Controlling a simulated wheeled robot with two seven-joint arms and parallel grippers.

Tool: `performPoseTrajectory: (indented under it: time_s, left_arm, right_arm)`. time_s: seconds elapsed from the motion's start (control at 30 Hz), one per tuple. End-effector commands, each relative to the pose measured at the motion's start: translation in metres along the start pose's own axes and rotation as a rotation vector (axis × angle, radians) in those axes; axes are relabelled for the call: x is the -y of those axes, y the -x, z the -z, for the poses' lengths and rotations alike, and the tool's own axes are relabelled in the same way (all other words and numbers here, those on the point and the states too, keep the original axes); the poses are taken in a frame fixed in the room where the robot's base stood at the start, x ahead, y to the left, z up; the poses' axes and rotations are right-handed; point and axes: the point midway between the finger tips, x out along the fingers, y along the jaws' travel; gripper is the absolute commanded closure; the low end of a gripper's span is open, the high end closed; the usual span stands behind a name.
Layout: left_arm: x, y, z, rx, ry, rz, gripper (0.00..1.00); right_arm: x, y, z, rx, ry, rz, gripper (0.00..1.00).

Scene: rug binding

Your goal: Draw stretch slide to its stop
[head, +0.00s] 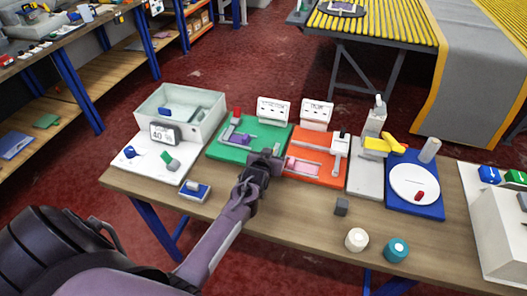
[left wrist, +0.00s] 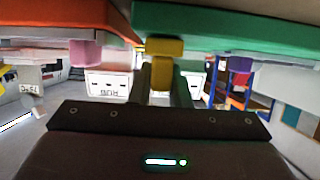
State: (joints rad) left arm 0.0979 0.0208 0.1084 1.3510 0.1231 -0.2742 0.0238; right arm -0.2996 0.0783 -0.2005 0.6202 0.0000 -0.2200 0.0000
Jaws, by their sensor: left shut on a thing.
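My left gripper (head: 264,160) is over the right front part of the green board (head: 222,150), beside the orange board (head: 328,181). It is shut on a small yellow handle (left wrist: 165,47), seen between the fingers in the left wrist view. The gripper hides this handle in the head view. I cannot tell for certain whether the handle belongs to the stretch slide. The green board carries a purple block (head: 240,139) and a red part (head: 236,114). The orange board carries a pink block (head: 303,167) in a slot and a grey lever (head: 342,145). My right gripper is not in view.
Two white sign cards (head: 274,110) stand behind the boards. A grey tray (head: 205,103) is at left, a blue board with a white disc (head: 412,184) at right. A dark cube (head: 341,207), a cream knob (head: 356,239) and a teal knob (head: 396,249) sit near the front edge.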

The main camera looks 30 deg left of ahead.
Motion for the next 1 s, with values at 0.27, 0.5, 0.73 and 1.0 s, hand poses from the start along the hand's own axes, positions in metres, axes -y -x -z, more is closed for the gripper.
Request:
performPoseTrajectory:
  time_s: [0.27, 0.5, 0.73, 1.0]
  left_arm:
    - [-0.006, 0.0, -0.001, 0.001, 0.001, -0.011, 0.76]
    - [-0.004, 0.0, -0.001, 0.001, 0.001, -0.008, 0.62]
    - [-0.003, 0.004, -0.002, 0.002, 0.0, -0.007, 0.62]
    - [-0.004, 0.039, -0.003, 0.001, 0.0, -0.008, 0.62]
  right_arm:
    - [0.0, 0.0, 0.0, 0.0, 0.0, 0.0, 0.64]
    - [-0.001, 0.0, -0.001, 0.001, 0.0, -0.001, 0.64]
    - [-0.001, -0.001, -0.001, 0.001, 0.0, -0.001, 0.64]
    - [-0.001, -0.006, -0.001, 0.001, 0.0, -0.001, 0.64]
